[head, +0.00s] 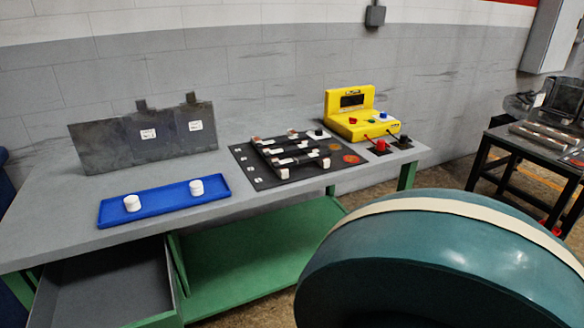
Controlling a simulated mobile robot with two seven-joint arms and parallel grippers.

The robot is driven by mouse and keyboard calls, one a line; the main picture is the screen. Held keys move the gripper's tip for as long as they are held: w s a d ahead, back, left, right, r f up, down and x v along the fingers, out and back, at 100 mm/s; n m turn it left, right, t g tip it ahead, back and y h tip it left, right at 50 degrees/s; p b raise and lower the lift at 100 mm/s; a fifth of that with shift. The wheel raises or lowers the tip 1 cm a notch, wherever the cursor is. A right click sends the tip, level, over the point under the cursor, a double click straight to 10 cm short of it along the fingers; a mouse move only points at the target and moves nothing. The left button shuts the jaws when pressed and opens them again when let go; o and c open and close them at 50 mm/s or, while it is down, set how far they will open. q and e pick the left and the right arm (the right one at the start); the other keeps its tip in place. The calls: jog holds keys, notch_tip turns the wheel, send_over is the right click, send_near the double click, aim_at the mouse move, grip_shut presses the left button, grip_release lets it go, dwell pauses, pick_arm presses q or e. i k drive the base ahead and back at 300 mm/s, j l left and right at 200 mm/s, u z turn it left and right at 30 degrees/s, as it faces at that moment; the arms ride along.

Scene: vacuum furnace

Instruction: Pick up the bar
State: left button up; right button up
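I cannot tell for certain which thing is the bar. Long narrow metal pieces (541,137) lie on the small black table at the right edge. A rack of dark bars with white blocks (290,152) stands on the dark mat (262,183) on the grey bench. Neither of my grippers is in view, so their places relative to these things do not show.
The grey bench (70,203) also bears a blue tray (160,206) with two white cylinders, a yellow control box (378,128) and a grey upright panel (100,150). An open drawer (100,285) juts out below. A large teal round body (440,265) blocks the lower right.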

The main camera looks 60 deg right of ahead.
aim_at(294, 161)
jog(key=z, duration=1.5)
jog(key=u, duration=0.4)
jog(key=i+l+u, duration=0.1)
jog(key=l+u, duration=0.8)
